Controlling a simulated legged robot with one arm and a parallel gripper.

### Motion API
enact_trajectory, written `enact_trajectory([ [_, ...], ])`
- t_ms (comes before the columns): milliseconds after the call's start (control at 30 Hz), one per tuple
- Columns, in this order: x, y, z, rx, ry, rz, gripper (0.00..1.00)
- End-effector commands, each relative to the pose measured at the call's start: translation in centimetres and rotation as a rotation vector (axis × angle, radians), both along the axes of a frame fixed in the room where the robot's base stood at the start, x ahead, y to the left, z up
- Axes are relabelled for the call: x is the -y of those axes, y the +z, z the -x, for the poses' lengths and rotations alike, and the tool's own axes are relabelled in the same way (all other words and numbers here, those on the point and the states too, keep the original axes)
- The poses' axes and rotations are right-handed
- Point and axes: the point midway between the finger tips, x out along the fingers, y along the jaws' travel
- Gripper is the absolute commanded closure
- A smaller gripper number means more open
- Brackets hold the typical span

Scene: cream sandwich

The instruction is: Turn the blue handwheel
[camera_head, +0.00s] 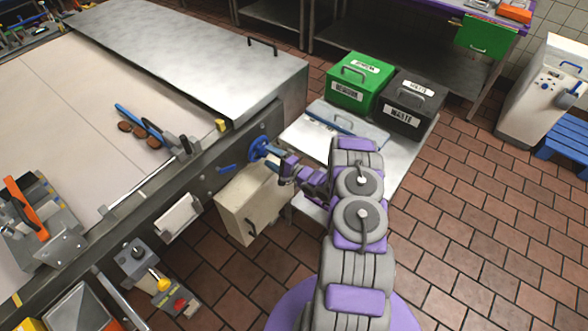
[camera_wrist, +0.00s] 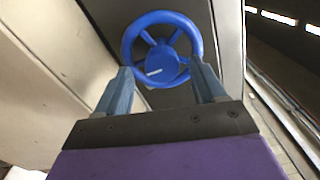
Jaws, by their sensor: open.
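The blue handwheel (camera_head: 258,148) is mounted on the dark side panel of the conveyor machine, left of my gripper in the head view. In the wrist view the blue handwheel (camera_wrist: 162,68) faces the camera, with a round rim, spokes and a hub with a small pale mark. My gripper (camera_head: 272,159) is at the wheel, at the end of my purple and grey arm. In the wrist view my gripper (camera_wrist: 162,82) is open, one blue-grey finger at each side of the wheel's lower rim. The fingertips overlap the rim's edges; I cannot tell whether they touch it.
A beige box (camera_head: 248,205) is below the wheel. A steel table (camera_head: 405,160) to the right holds a green bin (camera_head: 358,82) and a black waste bin (camera_head: 410,103). A blue lever (camera_head: 227,169) is left of the wheel. Tiled floor (camera_head: 470,230) is open at the right.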

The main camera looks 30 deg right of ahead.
Motion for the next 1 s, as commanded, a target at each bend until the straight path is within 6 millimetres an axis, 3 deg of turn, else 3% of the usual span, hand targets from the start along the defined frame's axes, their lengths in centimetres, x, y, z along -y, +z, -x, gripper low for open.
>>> enact_trajectory([
  [400, 3.6, 0.0, 8.7, -0.003, -0.009, -0.004, 0.31],
  [600, 4.8, 0.0, 12.0, -0.002, -0.007, -0.001, 0.31],
  [800, 5.3, -0.1, 13.7, -0.002, -0.004, -0.001, 0.31],
  [1000, 5.4, -0.2, 14.0, -0.002, -0.004, 0.0, 0.31],
])
